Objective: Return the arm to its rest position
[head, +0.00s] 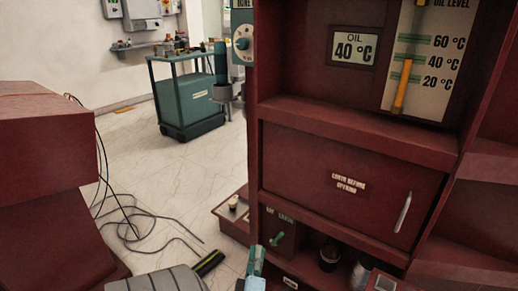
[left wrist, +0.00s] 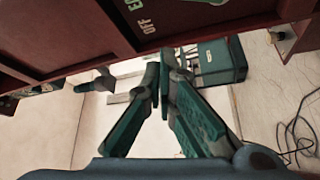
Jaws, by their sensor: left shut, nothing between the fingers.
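My left gripper (head: 256,262) shows at the bottom middle of the head view, in front of the lower part of the dark red transformer cabinet (head: 290,150). Its teal fingers also fill the middle of the left wrist view (left wrist: 165,68), where their tips meet with nothing between them. The gripper appears apart from the cabinet's small green handle (head: 277,238). Part of my left arm (head: 160,280) enters at the bottom left of the head view. My right gripper is not in view.
A red block-shaped structure (head: 40,150) stands at the left, with loose black cables (head: 140,225) on the floor beside it. A teal cart (head: 188,100) stands farther back. The cabinet has a closed door with a metal handle (head: 403,212). Pale floor lies open between them.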

